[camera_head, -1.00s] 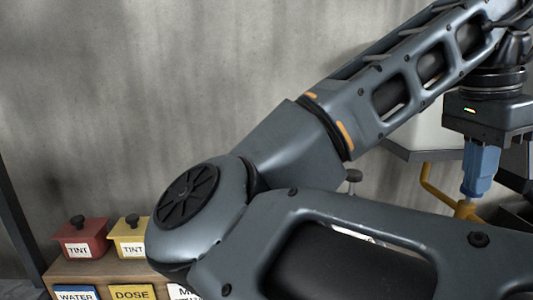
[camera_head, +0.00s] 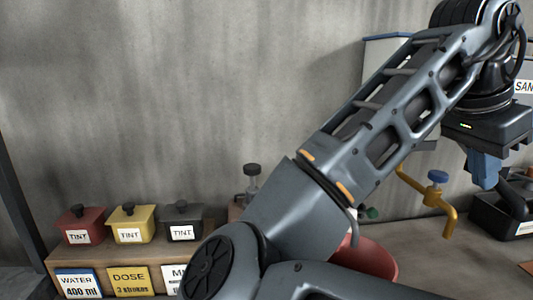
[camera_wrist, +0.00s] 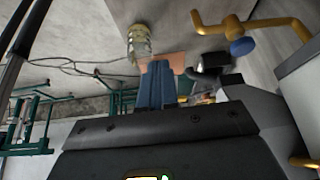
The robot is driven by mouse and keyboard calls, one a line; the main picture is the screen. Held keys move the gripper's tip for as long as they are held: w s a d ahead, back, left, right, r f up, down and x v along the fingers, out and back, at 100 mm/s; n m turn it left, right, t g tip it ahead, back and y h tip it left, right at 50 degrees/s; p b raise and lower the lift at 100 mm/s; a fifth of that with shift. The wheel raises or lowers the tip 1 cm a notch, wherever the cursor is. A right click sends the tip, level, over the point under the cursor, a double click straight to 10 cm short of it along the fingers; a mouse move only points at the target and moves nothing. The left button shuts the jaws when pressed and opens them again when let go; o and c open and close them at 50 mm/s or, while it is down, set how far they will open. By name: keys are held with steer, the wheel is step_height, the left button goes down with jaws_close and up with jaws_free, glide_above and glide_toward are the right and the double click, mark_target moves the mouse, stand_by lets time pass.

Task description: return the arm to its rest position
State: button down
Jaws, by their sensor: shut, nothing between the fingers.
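My gripper (camera_head: 484,184) hangs fingers-down at the right of the head view, at the end of my raised grey arm. Its blue fingers are together and hold nothing. In the wrist view the blue fingers (camera_wrist: 157,86) also show closed, with nothing between them. In the head view the gripper appears right of the yellow tap (camera_head: 447,215) and above the black tray (camera_head: 490,222); its exact height is hard to tell. My arm's elbow is at the bottom of the head view and hides part of the bench.
Red (camera_head: 80,222), yellow (camera_head: 131,222) and grey (camera_head: 182,220) tint boxes stand on a wooden shelf at left, above labelled cards. A red bowl (camera_head: 372,258) is partly behind my arm. A glass bottle (camera_wrist: 141,46) shows in the wrist view.

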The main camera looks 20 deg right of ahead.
steer(key=w+d+f+n+t+h, duration=0.2)
steer(key=w+d+n+t+h, duration=0.4)
steer(key=n+h, duration=0.4)
steer(key=s+a+f+n+t+y, duration=0.2)
steer(key=a+f+n+t+y, duration=0.1)
steer(key=a+f+n+t, duration=0.4)
steer(key=s+a+f+n+t+y, duration=0.1)
steer(key=a+f+n+t+y, duration=0.35)
steer(key=f, duration=0.45)
steer(key=s+a+f+n+y+b, duration=0.1)
steer(key=s+a+f+n+y, duration=0.2)
steer(key=s+a+f+y, duration=0.55)
steer(key=s+a+m+g, duration=0.1)
steer(key=s+a, duration=0.3)
steer(key=s, duration=0.5)
steer(key=s+a+m, duration=0.3)
steer(key=s+a, duration=0.1)
steer(key=s, duration=0.5)
steer(key=shift+a+r+g+h, duration=0.2)
steer(key=shift+a+g+h, duration=0.1)
steer(key=shift+a+g, duration=0.1)
